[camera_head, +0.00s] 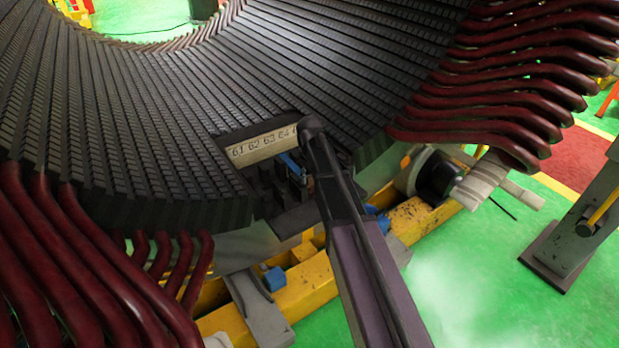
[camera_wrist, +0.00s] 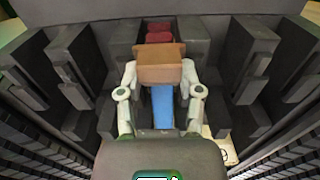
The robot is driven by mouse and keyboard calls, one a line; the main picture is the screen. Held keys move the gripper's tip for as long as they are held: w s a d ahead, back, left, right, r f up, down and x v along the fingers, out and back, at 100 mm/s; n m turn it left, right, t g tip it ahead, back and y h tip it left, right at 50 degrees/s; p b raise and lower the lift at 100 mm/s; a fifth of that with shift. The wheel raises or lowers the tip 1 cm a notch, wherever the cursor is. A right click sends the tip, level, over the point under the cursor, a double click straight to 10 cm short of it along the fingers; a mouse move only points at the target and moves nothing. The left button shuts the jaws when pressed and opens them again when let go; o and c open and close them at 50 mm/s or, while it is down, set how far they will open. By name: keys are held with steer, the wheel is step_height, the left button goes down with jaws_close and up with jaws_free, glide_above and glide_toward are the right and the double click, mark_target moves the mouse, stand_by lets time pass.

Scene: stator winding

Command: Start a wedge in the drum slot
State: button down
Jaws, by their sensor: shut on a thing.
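My gripper (camera_wrist: 159,74) shows in the wrist view with its two pale fingers closed on a brown block, which I take for the wedge (camera_wrist: 161,54). The wedge is level between the fingertips. Just beyond it is a dark slot between grey blocks, with dark red pieces (camera_wrist: 158,32) in it. I cannot tell whether the wedge touches the slot. In the head view the large dark ribbed drum (camera_head: 120,100) has a gap at its near edge, by a pale number strip (camera_head: 262,146) reading 61 to 64. My arm covers part of this gap, and the wedge cannot be made out there.
A blue strip (camera_wrist: 163,106) lies below and between my fingers. Grey stepped blocks (camera_wrist: 248,60) stand close on both sides. Dark red bent bars (camera_head: 515,85) stick out at the right and lower left. A yellow beam (camera_head: 310,285) runs below the drum. Green floor is open at lower right.

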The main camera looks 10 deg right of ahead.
steer(key=shift+w, duration=0.1)
steer(key=shift+c, duration=0.9)
jaws_free()
steer(key=s+m, duration=0.4)
steer(key=s, duration=1.9)
steer(key=shift+s+d+m, duration=0.15)
steer(key=shift+s+m, duration=0.15)
steer(key=shift+s, duration=0.05)
steer(key=shift+c, duration=0.2)
